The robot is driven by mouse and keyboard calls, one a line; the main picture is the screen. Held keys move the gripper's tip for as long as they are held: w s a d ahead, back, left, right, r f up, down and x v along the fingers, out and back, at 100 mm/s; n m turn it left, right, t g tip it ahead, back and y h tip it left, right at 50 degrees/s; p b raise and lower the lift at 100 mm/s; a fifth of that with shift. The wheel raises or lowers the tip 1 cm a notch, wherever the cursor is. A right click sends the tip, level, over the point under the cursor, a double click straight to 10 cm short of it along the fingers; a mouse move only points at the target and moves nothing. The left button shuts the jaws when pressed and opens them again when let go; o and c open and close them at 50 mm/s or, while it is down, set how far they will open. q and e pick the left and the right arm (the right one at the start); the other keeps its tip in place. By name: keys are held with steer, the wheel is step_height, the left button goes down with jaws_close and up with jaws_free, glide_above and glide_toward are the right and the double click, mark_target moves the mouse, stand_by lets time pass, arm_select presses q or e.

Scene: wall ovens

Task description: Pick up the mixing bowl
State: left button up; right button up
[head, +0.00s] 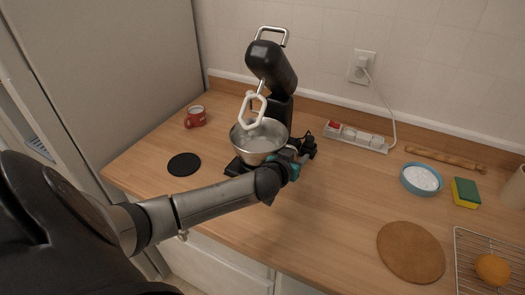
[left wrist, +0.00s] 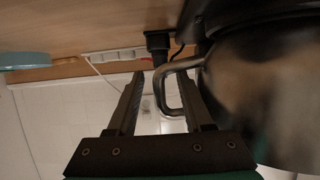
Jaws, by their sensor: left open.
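The steel mixing bowl (head: 250,152) sits on the black stand mixer (head: 271,66), whose head is tilted up with a white beater above the bowl. My left gripper (head: 300,156) is at the right side of the bowl, partly hidden by its own wrist. In the left wrist view the bowl's curved wall (left wrist: 265,95) fills the right side. Its looped metal handle (left wrist: 167,88) lies between the two open fingers of my left gripper (left wrist: 165,80). I cannot tell whether a finger touches the handle. My right gripper is not in view.
A red mug (head: 196,117) and a black round mat (head: 184,164) are left of the mixer. A power strip (head: 357,138), blue bowl (head: 422,191), sponge (head: 466,192), brown round board (head: 411,252) and wire rack (head: 464,262) are to the right. The counter's middle is clear.

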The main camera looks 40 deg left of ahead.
arm_select(q)
steer(key=shift+x, duration=1.2)
steer(key=shift+s, duration=0.1)
jaws_close()
stand_by(0.4)
